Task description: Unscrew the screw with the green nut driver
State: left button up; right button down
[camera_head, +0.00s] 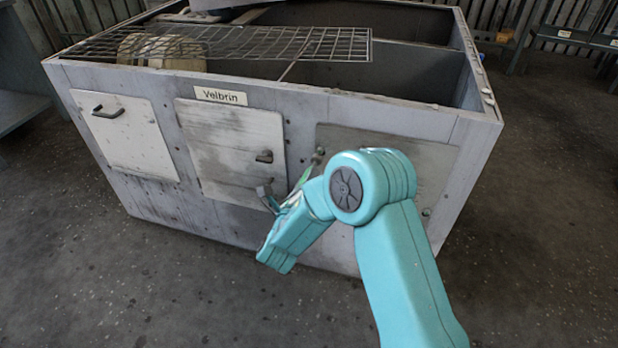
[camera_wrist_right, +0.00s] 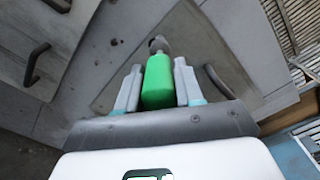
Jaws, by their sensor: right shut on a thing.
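My right gripper (camera_head: 290,188) is in front of the housing's right-hand panel, at its left edge. In the right wrist view the gripper (camera_wrist_right: 157,76) is shut on the green nut driver (camera_wrist_right: 158,82), one finger on each side of the handle. A sliver of green also shows in the head view (camera_head: 304,177). The driver's dark tip (camera_wrist_right: 158,45) points at the panel near its edge. A screw-like knob (camera_head: 319,154) shows at the panel's upper left edge. I cannot tell whether the tip is seated on the screw. My left gripper is not in view.
The grey blower housing (camera_head: 225,215) has a "Velbrin" label (camera_head: 220,96) and a wire grille (camera_head: 240,43) across its open top. Handled doors (camera_head: 125,135) (camera_head: 225,145) are left of the gripper. A dark handle (camera_wrist_right: 216,79) shows beside the right finger. Floor in front is clear.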

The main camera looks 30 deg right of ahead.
jog(key=v, duration=0.9)
jog(key=shift+s, duration=0.15)
jog(key=shift+a, duration=0.1)
